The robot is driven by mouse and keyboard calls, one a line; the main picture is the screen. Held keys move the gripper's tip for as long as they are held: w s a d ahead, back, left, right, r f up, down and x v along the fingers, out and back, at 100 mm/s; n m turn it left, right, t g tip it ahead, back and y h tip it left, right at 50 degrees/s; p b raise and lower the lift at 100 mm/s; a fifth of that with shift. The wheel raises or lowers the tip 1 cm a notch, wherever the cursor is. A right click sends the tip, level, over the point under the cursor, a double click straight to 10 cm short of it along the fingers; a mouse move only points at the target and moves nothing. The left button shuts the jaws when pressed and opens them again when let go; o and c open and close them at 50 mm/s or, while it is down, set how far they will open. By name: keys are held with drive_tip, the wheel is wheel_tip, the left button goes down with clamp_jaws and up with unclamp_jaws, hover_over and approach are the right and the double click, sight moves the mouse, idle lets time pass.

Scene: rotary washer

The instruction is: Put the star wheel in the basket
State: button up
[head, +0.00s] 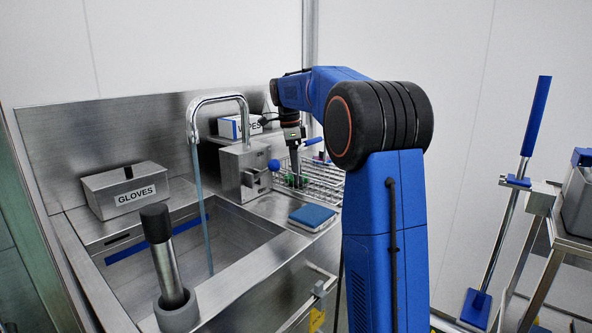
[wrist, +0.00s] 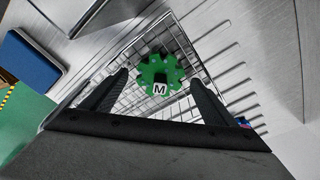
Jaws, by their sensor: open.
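The star wheel (wrist: 160,72) is green and toothed, with a dark hub and a white tag marked M. In the wrist view it lies inside the wire basket (wrist: 222,47), seen beyond my fingers. My gripper (wrist: 157,82) is open, with its two dark fingers apart on either side of the wheel in the picture. I see no finger touching it. In the head view my gripper (head: 295,178) points down at the wire basket (head: 330,178), and only a bit of green shows by the fingertips.
A blue pad (head: 312,217) lies on the counter in front of the basket. A steel box with a blue knob (head: 242,172) stands left of the basket. The sink (head: 215,250), tap (head: 218,100), GLOVES box (head: 125,189) and WIPES box (head: 238,127) are further left.

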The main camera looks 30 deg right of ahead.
wheel_tip(320, 180, up, 12)
drive_tip(key=a, duration=0.1)
drive_tip(key=shift+w+a, duration=0.15)
drive_tip(key=shift+w, duration=0.15)
idle(0.7)
